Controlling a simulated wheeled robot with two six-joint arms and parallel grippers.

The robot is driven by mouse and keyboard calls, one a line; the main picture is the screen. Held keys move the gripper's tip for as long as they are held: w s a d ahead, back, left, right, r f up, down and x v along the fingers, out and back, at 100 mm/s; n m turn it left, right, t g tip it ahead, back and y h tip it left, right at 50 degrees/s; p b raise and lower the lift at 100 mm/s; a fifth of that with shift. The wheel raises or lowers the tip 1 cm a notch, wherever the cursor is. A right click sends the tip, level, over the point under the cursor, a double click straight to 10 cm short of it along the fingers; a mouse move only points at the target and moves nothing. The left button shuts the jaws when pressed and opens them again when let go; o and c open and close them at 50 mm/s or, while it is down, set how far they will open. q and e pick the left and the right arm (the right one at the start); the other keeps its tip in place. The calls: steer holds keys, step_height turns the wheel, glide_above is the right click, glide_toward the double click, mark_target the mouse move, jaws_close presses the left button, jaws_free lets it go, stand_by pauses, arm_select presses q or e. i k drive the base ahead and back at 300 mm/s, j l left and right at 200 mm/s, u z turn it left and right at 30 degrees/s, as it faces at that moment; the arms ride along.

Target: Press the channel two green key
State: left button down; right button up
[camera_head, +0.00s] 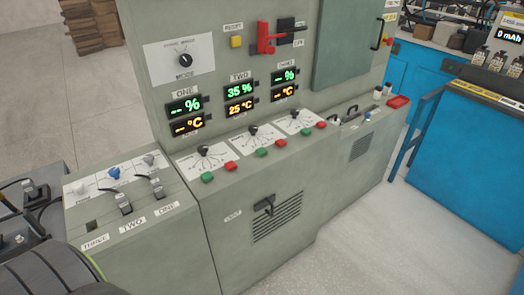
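The channel two green key (262,152) is a small green block on the sloped ledge of the grey cabinet, below the middle dial (254,133). A red key (282,143) sits just to its right. The display column marked TWO (240,97) reads 35 % in green and 25 °C in orange. The columns for ONE (185,115) and THREE (284,86) show dashes. Similar green keys stand left (207,177) and right (306,131) of the middle one. I cannot make out either gripper, and nothing touches the keys.
A lower grey box (135,205) with levers marked THREE, TWO, ONE adjoins the cabinet's left. A red switch handle (266,38) is on the upright panel. A black handle (264,205) juts from the front. Dark machinery crowds the lower left. Floor (390,235) is clear at right.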

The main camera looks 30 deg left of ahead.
mark_target(261, 152)
steer(key=u, duration=0.55)
steer(key=i+l+u, duration=0.25)
steer(key=i+u, duration=0.15)
steer(key=i+l+u, duration=0.6)
steer(key=l+u, duration=0.15)
steer(key=i+l, duration=0.2)
steer(key=l, duration=0.2)
steer(key=i+l, duration=0.15)
steer(key=l, duration=0.25)
